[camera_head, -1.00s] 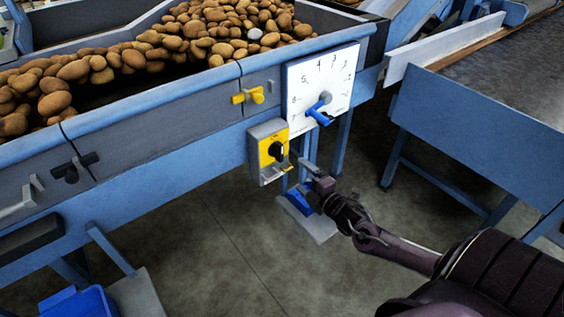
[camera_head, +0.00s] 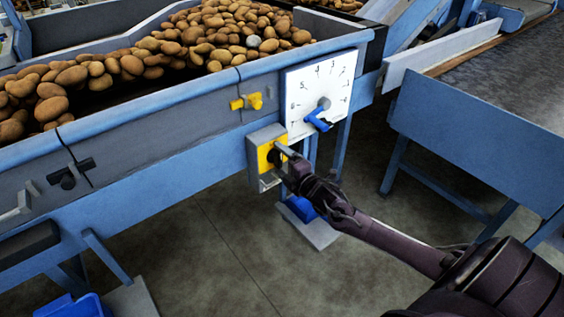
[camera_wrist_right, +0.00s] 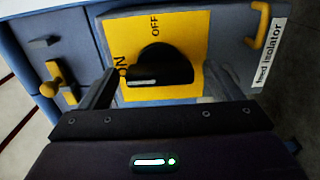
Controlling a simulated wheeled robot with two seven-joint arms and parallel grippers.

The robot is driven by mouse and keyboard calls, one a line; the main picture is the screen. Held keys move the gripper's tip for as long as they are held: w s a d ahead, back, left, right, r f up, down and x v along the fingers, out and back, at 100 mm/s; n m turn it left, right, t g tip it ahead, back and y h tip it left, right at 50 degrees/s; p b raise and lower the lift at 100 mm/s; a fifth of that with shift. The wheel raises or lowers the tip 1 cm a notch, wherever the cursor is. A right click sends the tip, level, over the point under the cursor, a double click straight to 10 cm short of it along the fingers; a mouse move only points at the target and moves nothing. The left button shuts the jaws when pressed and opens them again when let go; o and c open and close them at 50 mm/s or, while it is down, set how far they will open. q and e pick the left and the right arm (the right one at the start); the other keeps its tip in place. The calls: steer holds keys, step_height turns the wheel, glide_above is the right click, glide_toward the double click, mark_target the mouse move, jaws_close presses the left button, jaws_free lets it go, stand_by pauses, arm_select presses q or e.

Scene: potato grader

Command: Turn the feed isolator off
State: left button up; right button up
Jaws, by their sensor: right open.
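The feed isolator is a grey box (camera_head: 254,138) with a yellow plate (camera_head: 264,155) on the front of the blue hopper frame. In the right wrist view its yellow plate (camera_wrist_right: 190,40) carries the words ON and OFF, beside a "feed isolator" label (camera_wrist_right: 268,50). Its black rotary knob (camera_wrist_right: 158,66) has a pale mark toward ON. My right gripper (camera_head: 285,157) is at the box front and hides most of the knob in the head view. In the wrist view the right gripper's open fingers (camera_wrist_right: 163,90) stand on either side of the knob. My left gripper is not in view.
A white dial plate (camera_head: 322,88) with a blue handle (camera_head: 318,121) is just right of and above the box. A yellow latch (camera_head: 247,102) is above it. Potatoes (camera_head: 190,40) fill the hopper. Open floor (camera_head: 215,240) lies below.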

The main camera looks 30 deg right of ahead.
steer(key=c, duration=1)
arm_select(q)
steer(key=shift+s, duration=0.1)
